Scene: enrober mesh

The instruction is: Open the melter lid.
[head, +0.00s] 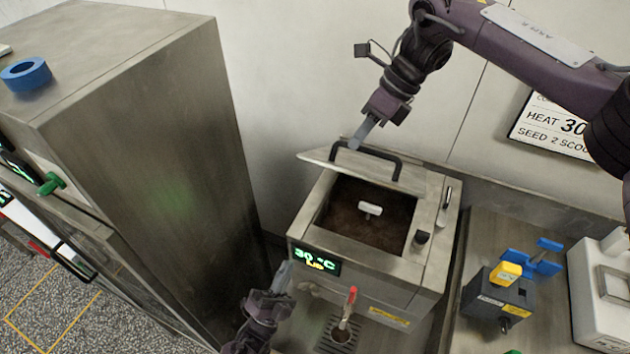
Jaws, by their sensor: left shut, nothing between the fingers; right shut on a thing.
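The melter (416,272) is a steel box with a lit display reading 30 °C on its front. Its lid (318,155) is raised and tilted up at the back, so the well with dark brown contents (350,222) lies open. The black lid handle (385,157) stands on the lid. My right gripper (354,146) comes from above and is shut on the handle near its left part; the exact contact is small to see. My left gripper (284,276) is shut and empty, low in front of the melter's left front corner, apart from the lid.
A small white piece (370,208) shows in the well. A red-tipped tap (351,297) is at the melter's front. A tall steel cabinet (150,130) with a blue tape roll (26,73) stands left. A dark device (495,298) and a white machine (598,290) stand right.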

